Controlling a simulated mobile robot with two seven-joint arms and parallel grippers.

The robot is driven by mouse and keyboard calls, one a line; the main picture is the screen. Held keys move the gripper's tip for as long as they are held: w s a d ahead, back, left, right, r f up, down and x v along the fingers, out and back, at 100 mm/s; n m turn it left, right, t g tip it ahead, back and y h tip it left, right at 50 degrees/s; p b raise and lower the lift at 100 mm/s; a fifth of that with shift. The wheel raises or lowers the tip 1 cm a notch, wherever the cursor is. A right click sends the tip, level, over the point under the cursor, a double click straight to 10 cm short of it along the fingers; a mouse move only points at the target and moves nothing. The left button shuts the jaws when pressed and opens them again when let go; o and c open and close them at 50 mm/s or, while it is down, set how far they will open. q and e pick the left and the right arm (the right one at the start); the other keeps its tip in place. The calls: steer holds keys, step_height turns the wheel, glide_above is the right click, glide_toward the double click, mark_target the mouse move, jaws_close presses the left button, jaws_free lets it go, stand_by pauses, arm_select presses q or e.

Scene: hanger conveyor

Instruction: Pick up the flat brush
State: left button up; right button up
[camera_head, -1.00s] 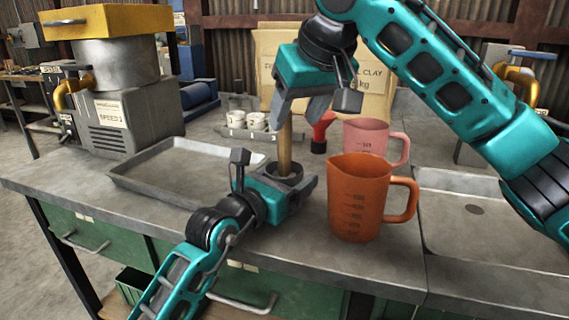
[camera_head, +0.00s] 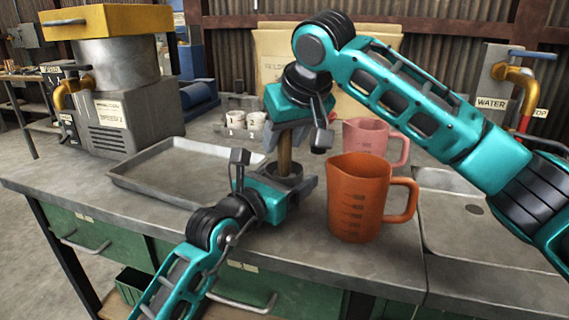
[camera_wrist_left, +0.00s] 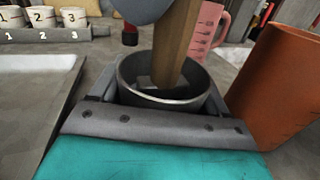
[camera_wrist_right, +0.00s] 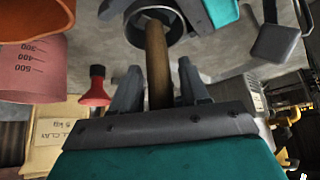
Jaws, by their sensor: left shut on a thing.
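The flat brush shows as a wooden handle (camera_head: 285,153) standing in a small grey metal pot (camera_head: 291,171); its lower end is hidden inside the pot. In the left wrist view the handle (camera_wrist_left: 177,45) leans slightly inside the pot (camera_wrist_left: 190,98). My left gripper (camera_head: 287,180) is shut on the pot at the bench's front part. My right gripper (camera_head: 294,134) is above the pot, pointing down. In the right wrist view its fingers (camera_wrist_right: 158,88) are apart, one on each side of the handle (camera_wrist_right: 157,62), with visible gaps.
An orange measuring jug (camera_head: 358,198) stands close to the right of the pot, a pink jug (camera_head: 366,139) behind it. An empty metal tray (camera_head: 180,178) lies to the left. Small numbered cups (camera_head: 236,120), a clay bag (camera_head: 266,62) and a sink (camera_head: 470,225) are around.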

jaws_close()
steer(key=shift+r, duration=0.1)
stand_by(0.3)
step_height(320, 180, up, 10)
steer(key=shift+f, duration=0.1)
stand_by(0.3)
arm_select(q)
steer(key=o, duration=1.2)
steer(key=shift+s+a, duration=0.1)
